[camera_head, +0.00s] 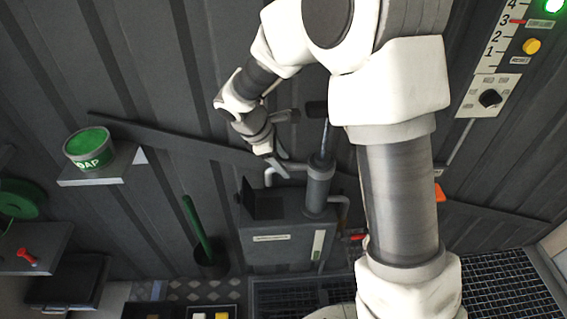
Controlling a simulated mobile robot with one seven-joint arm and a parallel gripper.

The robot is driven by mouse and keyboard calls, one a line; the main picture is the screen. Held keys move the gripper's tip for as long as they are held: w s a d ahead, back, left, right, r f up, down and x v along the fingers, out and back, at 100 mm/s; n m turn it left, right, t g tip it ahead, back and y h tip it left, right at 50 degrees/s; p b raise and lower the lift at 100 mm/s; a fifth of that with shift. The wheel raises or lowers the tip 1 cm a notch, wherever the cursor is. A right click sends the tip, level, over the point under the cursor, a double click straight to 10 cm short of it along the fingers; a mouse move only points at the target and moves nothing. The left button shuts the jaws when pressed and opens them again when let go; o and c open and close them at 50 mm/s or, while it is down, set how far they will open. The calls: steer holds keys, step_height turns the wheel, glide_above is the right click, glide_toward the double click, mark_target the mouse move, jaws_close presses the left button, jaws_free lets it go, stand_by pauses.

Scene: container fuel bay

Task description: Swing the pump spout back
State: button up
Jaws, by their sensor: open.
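The pump is a grey cylinder (318,188) standing on a grey cabinet (283,243), with a thin rod rising to a black handle (316,109). A bent grey pipe, which looks like the spout (292,168), runs from the cylinder to the left and turns down at its end. My gripper (275,160) is open just above the left part of this pipe, its fingers pointing down and right. I cannot tell whether the fingers touch the pipe. My arm crosses the right side of the view and hides part of the wall behind it.
A dark open box (262,203) is on the cabinet's left top. A shelf (97,170) with a green soap tub (90,147) is at left. A green rod (196,226) stands in a dark pot (211,262). A control panel (489,98) is at upper right, and floor grating (505,278) at lower right.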

steer(key=shift+d+f, duration=0.15)
steer(key=shift+f, duration=0.15)
jaws_close()
steer(key=shift+w, duration=0.1)
stand_by(1.2)
